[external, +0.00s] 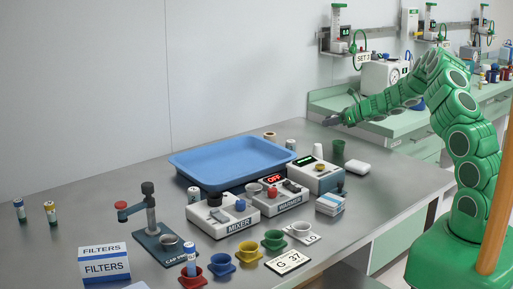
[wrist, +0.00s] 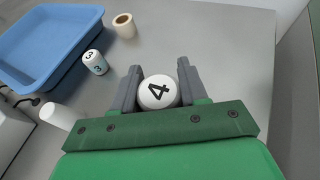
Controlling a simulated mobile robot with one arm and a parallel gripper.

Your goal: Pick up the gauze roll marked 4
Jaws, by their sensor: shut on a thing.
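The gauze roll marked 4 (wrist: 157,92) is white, with a black 4 on its round end facing the wrist camera. It sits between the two grey fingers of my gripper (wrist: 159,68), which are shut on it. In the external view my gripper (external: 332,119) is above the far right part of the counter, beyond the blue tray; the roll cannot be made out there. Another white roll, marked 3 (wrist: 95,62), stands apart beside the blue tray (wrist: 45,84) in the wrist view.
A tan hollow roll (wrist: 124,25) and a white cylinder (wrist: 57,115) stand near the tray. Bare counter lies right of the gripper in the wrist view.

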